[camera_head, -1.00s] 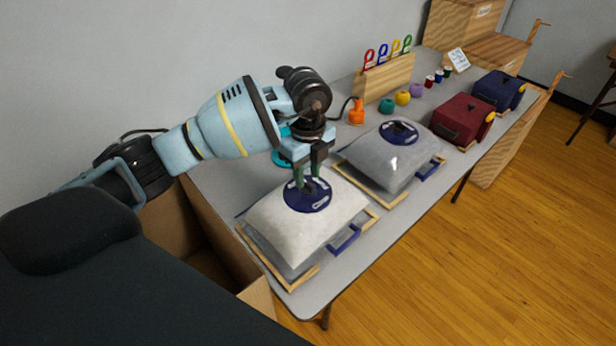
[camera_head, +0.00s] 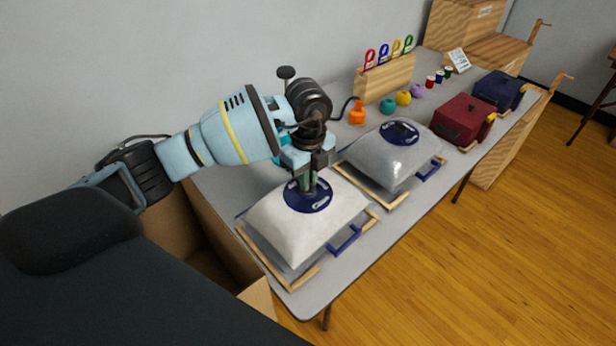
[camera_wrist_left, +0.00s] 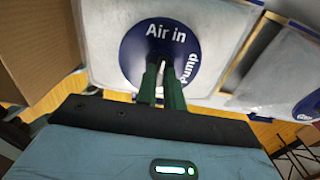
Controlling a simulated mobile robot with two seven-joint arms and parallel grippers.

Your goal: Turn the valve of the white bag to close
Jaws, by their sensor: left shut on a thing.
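The white bag (camera_head: 275,228) lies puffed up on a wooden frame at the near end of the table. Its round dark blue valve disc (camera_head: 294,203) is on top. The left wrist view shows the disc (camera_wrist_left: 132,70) with the words "Air in" and "Pump". My left gripper (camera_head: 307,188) points straight down at the middle of the disc. Its green fingers (camera_wrist_left: 161,66) are close together, shut on the valve's central part, which they mostly hide. My right gripper is not in view.
A grey bag (camera_head: 385,162) with a similar blue disc lies just beyond. Further along are a red case (camera_head: 464,118), a navy case (camera_head: 498,92), coloured yarn balls and a wooden rack (camera_head: 384,80). An open cardboard box (camera_head: 257,298) stands by the table's near left edge.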

